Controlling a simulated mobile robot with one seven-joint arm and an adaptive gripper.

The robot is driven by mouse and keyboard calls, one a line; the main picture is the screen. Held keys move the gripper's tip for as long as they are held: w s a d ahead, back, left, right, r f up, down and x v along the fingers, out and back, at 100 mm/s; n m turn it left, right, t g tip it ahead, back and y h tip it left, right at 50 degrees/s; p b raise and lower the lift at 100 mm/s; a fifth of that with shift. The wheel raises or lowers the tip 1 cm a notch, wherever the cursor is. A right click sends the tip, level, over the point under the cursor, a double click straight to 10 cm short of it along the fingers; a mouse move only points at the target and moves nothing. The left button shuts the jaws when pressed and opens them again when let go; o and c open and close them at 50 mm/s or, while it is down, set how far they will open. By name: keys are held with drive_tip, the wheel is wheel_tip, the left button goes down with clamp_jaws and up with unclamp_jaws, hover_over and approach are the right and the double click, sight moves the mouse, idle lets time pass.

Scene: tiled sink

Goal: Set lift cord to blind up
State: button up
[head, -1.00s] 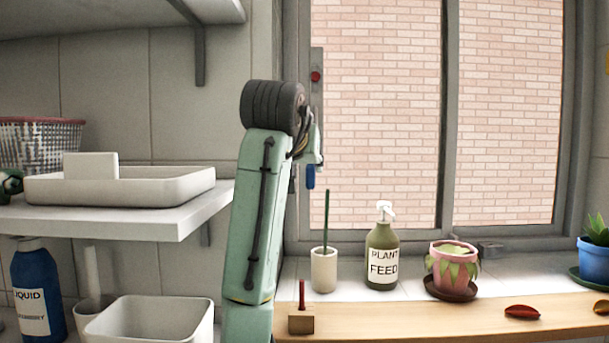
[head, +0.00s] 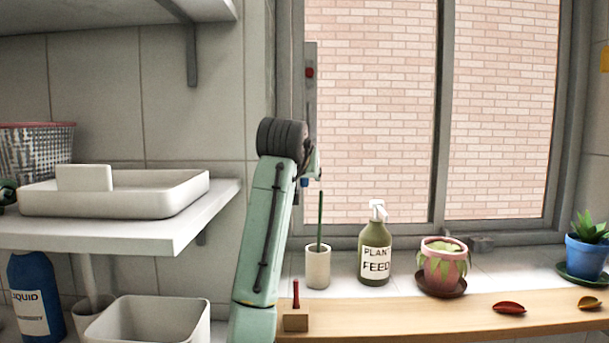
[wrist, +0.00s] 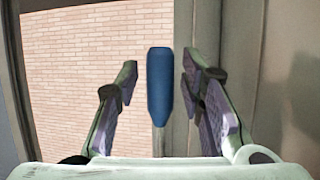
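The blue cord handle (wrist: 160,88) hangs upright in the middle of the wrist view, in front of the window frame. My gripper (wrist: 160,68) is open, with one finger on each side of the handle. A gap shows on the left and a smaller one on the right; I cannot tell whether the handle is fully between the pads in depth. In the head view, a small blue bit of the handle (head: 304,183) shows below my gripper (head: 314,167), which my arm mostly hides. A red marker (head: 309,72) sits high on the grey strip (head: 311,110) beside the window. No blind covers the visible glass.
Below on the sill stand a white cup (head: 318,268) with a green stick, a plant feed bottle (head: 375,255) and a pink pot (head: 442,268). A wooden block (head: 296,321) with a red peg is near my arm. A shelf (head: 150,232) is at left.

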clamp_jaws()
idle(0.6)
